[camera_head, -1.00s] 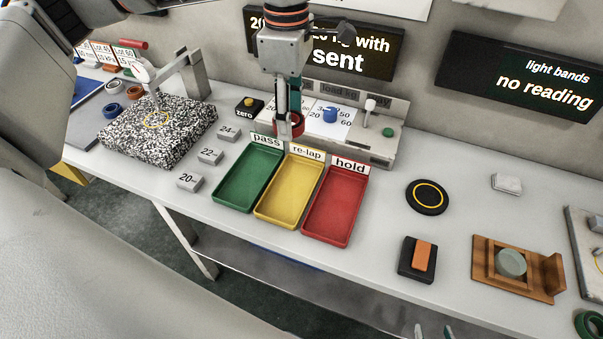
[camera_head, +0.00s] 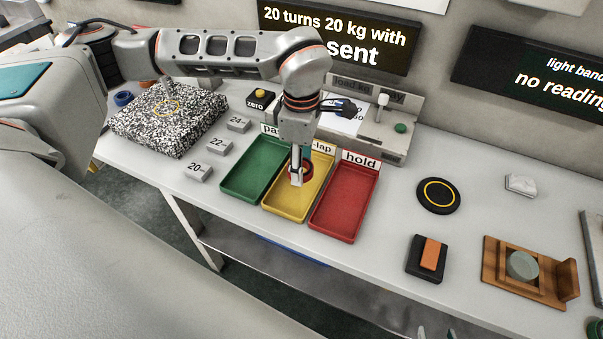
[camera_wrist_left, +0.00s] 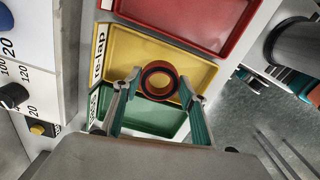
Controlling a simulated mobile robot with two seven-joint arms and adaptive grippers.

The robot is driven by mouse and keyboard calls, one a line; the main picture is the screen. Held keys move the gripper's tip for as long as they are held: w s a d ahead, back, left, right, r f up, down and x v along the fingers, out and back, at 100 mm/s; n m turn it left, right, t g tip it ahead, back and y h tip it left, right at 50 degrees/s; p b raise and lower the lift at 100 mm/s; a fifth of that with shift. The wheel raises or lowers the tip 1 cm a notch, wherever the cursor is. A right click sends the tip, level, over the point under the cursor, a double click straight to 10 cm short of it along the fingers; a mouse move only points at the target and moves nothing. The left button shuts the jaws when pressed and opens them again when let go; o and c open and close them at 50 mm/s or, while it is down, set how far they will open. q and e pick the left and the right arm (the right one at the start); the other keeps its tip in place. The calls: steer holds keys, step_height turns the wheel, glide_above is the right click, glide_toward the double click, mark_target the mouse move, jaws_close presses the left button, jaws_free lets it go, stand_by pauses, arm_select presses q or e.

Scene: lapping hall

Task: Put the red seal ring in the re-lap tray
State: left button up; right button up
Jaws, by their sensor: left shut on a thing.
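The red seal ring (camera_head: 308,170) is between the fingertips of my left gripper (camera_head: 298,178), over the far half of the yellow re-lap tray (camera_head: 285,204). In the left wrist view, the ring (camera_wrist_left: 158,65) shows whole, with a dark inner band, held between the left gripper's two fingers (camera_wrist_left: 160,84). The yellow tray (camera_wrist_left: 122,60) lies behind it. I cannot tell whether the ring touches the tray floor. In the head view, the finger partly covers the ring. The tips of my right gripper (camera_head: 436,333) show apart at the bottom edge, with nothing seen between them.
The green pass tray (camera_head: 252,172) and red hold tray (camera_head: 345,203) flank the yellow tray closely. Grey blocks (camera_head: 199,171) stand left, before a speckled plate (camera_head: 150,132). The load panel (camera_head: 395,147) stands behind. A black disc (camera_head: 438,195) lies right, with bare bench around it.

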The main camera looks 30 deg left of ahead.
arm_select(q)
steer(key=shift+f, duration=1.85)
steer(key=o, duration=1.2)
steer(key=shift+f, duration=0.15)
steer(key=shift+o, duration=0.2)
steer(key=shift+r, duration=0.35)
step_height(320, 180, up, 12)
steer(key=shift+f+p, duration=0.15)
steer(key=shift+p, duration=0.15)
